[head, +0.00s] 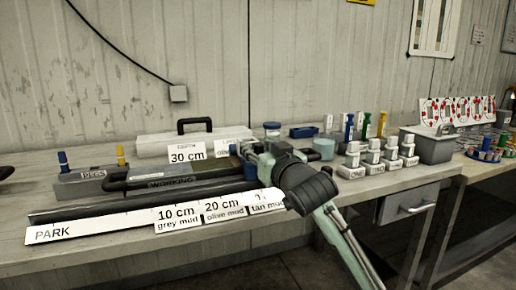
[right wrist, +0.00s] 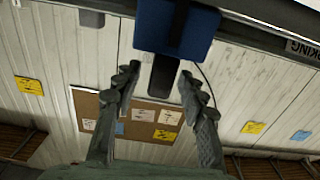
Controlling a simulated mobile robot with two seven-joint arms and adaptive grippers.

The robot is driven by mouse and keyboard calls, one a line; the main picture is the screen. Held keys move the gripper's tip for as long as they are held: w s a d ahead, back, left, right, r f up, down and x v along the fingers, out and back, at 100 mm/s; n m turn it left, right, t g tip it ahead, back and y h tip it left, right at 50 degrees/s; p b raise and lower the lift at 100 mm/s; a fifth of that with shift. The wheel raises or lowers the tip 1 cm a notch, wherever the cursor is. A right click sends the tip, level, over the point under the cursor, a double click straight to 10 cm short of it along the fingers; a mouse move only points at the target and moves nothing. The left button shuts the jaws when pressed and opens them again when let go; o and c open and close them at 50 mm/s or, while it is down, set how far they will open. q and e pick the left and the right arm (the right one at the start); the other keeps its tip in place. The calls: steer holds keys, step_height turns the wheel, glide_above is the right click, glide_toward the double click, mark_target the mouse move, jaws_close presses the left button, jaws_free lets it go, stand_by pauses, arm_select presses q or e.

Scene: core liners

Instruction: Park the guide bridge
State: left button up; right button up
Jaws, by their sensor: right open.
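A blue block (right wrist: 176,28) with a dark bar (right wrist: 163,72) across it, which I take to be the guide bridge, shows at the top of the right wrist view. In the head view a small blue part (head: 250,172) shows beside my gripper, at the right end of the dark rail marked WORKING (head: 180,182). My right gripper (head: 254,152) is there, its fingers mostly hidden. In the right wrist view its fingers (right wrist: 158,82) are apart, one on each side of the dark bar, with gaps. The PARK label (head: 55,234) is at the front left. My left gripper is not identifiable.
Depth cards such as 30 cm (head: 187,152) stand behind, and 10 cm (head: 178,216) and 20 cm (head: 222,208) cards in front. A grey block with pegs (head: 92,182) is at left. White numbered blocks (head: 352,165) and a grey bin (head: 432,146) are at right.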

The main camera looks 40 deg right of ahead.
jaws_close()
steer(key=shift+a, duration=0.1)
stand_by(0.4)
